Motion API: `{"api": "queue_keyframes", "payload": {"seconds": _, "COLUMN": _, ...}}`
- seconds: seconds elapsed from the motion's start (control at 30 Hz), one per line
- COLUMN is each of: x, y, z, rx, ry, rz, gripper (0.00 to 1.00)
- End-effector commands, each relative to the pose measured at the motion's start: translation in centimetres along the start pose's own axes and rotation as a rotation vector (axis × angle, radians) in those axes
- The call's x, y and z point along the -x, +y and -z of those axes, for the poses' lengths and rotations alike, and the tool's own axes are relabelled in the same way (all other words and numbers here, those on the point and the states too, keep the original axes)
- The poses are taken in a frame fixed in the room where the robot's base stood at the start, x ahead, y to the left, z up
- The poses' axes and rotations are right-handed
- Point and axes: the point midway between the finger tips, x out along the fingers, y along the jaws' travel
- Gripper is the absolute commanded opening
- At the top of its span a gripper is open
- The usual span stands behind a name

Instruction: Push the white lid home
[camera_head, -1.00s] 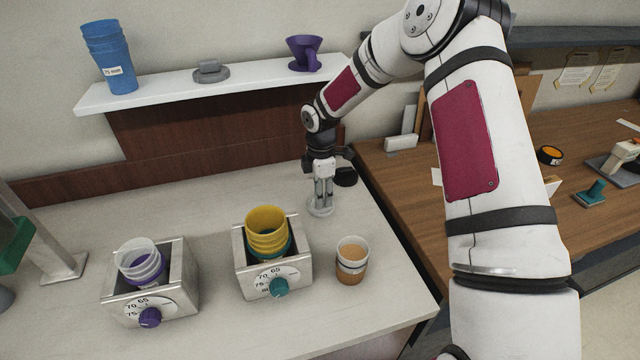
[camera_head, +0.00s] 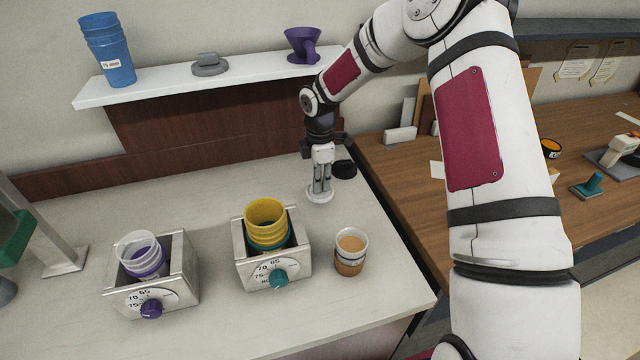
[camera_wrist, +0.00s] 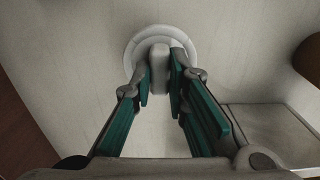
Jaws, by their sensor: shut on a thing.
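The white lid (camera_head: 320,194) is a round disc with a grey upright grip on top. In the wrist view the lid (camera_wrist: 134,56) lies under the fingertips, and its grip (camera_wrist: 159,68) is between them. My gripper (camera_head: 320,178) points down over the back right of the counter and is shut on this grip. I cannot tell whether the lid touches the counter. A cup (camera_head: 350,262) of tan drink with a banded wall stands upright and open at the front right, apart from the lid. My gripper's fingertips (camera_wrist: 160,85) show green pads in the wrist view.
Two metal boxes with dials stand left of the cup: one (camera_head: 243,262) holds yellow and teal cups, the other (camera_head: 183,283) clear and purple ones. A shelf (camera_head: 160,90) runs along the wall. The counter (camera_head: 200,205) is clear behind the boxes.

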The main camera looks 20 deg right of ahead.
Motion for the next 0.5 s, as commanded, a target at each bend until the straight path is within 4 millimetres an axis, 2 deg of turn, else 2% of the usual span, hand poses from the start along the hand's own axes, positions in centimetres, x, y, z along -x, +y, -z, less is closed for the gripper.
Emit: {"api": "queue_keyframes", "payload": {"seconds": 0.5, "x": 2.9, "y": 0.0, "z": 0.0, "rx": 0.001, "ry": 0.0, "rz": 0.0, "gripper": 0.0}}
